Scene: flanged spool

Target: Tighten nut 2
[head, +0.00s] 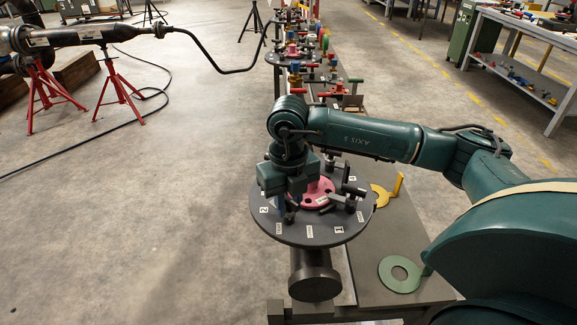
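Dark bar-like hardware stands on the flange's right side. My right gripper (286,207) points down over the left part of the flange, close to label 2. It hides the nut there, and its fingertips are too small and dark to read. My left gripper is out of view.
Similar flanges with coloured valves (300,52) stand behind. A pipe on red stands (118,85) is at the left.

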